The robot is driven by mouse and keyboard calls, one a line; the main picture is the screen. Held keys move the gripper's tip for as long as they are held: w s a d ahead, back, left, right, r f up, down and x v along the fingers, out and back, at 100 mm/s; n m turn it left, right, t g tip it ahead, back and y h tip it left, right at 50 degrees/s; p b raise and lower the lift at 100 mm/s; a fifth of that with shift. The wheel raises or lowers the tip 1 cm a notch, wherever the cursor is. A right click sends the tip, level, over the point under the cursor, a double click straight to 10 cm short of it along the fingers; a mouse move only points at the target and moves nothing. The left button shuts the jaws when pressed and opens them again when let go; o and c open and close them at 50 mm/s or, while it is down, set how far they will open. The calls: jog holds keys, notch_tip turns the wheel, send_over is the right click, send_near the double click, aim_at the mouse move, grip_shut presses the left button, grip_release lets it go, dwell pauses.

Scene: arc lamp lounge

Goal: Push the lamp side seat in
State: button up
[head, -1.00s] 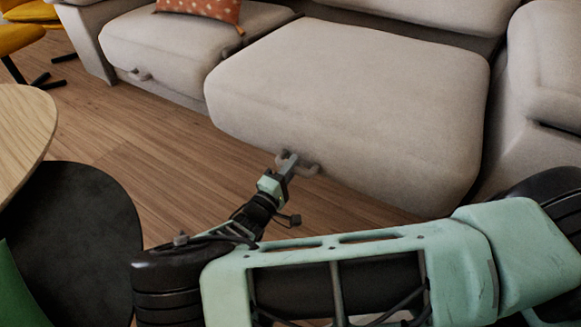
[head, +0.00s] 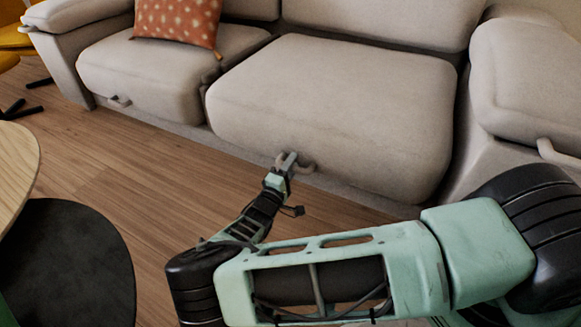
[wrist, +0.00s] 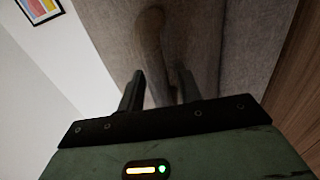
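The lamp side seat (head: 335,95) is the wide beige sofa seat in the middle of the head view. Its front stands a little ahead of the left seat. A grey loop handle (head: 307,167) is on its low front. My gripper (head: 287,157) is at the left part of this handle. In the wrist view, the handle (wrist: 150,35) runs down between the two fingers of my gripper (wrist: 160,88). The fingers are part-closed around it; the contact itself is dark and partly hidden. No lamp shows.
The left seat (head: 165,75) has its own handle and an orange dotted cushion (head: 180,20). A round wooden table (head: 15,175) and a black round top (head: 70,265) are at left. Wooden floor (head: 130,170) is clear between.

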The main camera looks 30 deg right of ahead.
jog(key=shift+f, duration=0.1)
jog(key=p+v, duration=0.4)
jog(key=v, duration=1.3)
jog(key=shift+a+p, duration=0.2)
jog(key=shift+p, duration=0.1)
jog(key=shift+s, duration=0.1)
jog(key=s+r+g+y+p, duration=0.2)
jog(key=s+r+g+y, duration=0.35)
jog(key=r, duration=0.75)
jog(key=s+r+g+y+p, duration=0.25)
jog(key=s+r+y, duration=0.35)
jog(key=s+r, duration=0.6)
jog(key=s+r+g+y+p, duration=0.2)
jog(key=s+r+g+y, duration=0.3)
jog(key=r, duration=1)
notch_tip(320, 180, up, 38)
jog(key=p, duration=3.8)
jog(key=shift+s+a+t, duration=0.3)
jog(key=shift+s+t, duration=0.1)
jog(key=shift+s, duration=0.1)
